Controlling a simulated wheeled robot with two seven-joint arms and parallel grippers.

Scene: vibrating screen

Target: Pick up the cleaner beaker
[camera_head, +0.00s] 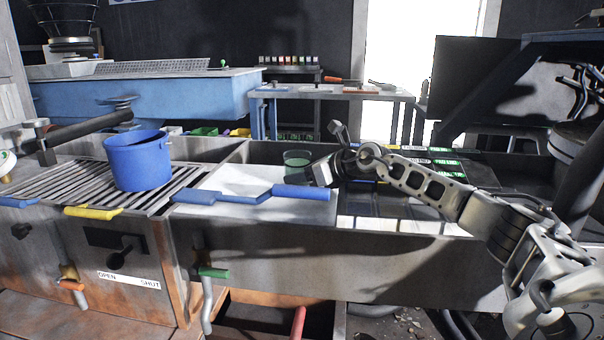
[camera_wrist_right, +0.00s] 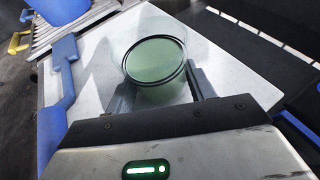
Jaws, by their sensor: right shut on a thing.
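The beaker (camera_head: 297,160) is a clear glass with green liquid in it, upright over the white board at the middle of the head view. In the right wrist view the beaker (camera_wrist_right: 154,62) stands between the two fingers. My right gripper (camera_head: 312,169) reaches in from the right and is shut on the beaker's side; its fingers also show in the right wrist view (camera_wrist_right: 160,92). I cannot tell whether the beaker's base touches the white board (camera_head: 232,181). My left gripper is not in view.
A blue-handled tool (camera_head: 250,195) lies along the board's front edge. A blue pot (camera_head: 138,160) stands on the slatted grate (camera_head: 60,183) at the left. Dark panels with green labels (camera_head: 447,162) lie right of the board. A blue machine (camera_head: 150,95) stands behind.

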